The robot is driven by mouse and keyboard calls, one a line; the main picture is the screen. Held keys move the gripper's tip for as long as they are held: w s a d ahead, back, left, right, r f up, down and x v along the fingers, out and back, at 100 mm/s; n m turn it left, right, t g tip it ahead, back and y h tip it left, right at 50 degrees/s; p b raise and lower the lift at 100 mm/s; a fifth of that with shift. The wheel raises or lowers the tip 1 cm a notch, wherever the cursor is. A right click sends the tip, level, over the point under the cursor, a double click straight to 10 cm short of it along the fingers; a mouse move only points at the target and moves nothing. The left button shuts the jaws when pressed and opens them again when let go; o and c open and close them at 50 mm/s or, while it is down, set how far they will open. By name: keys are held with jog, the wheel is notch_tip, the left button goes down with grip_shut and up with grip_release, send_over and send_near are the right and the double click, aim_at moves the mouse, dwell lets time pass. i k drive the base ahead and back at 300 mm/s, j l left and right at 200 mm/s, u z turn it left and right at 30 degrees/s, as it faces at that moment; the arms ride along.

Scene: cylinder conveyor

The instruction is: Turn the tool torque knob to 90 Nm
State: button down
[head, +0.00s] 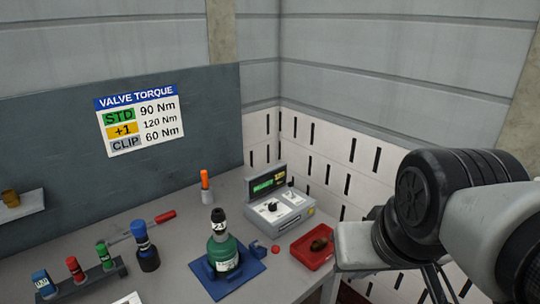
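A light grey control box (292,217) stands on the bench near the wall corner. It has a green display (269,183) whose reading is too small to make out. A dark knob (271,207) sits on a white patch on its sloped front; I cannot tell its exact pointer setting. A sign headed VALVE TORQUE (139,119) on the dark back panel reads STD 90 Nm, +1 120 Nm, CLIP 60 Nm. My arm is at the right, apart from the box. My gripper is out of view.
A green bottle-like object with a black top (222,254) stands on a blue base (240,277) in front of the box. A red tray (303,252) holds a brown item. An orange-topped item (204,183) stands behind. Several coloured cylinders stand at left.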

aim_at(272, 207)
jog(key=i+l+u, duration=0.4)
jog(key=l, duration=0.25)
jog(key=i+l+u, duration=0.2)
jog(key=l, duration=0.2)
jog(key=i, duration=0.05)
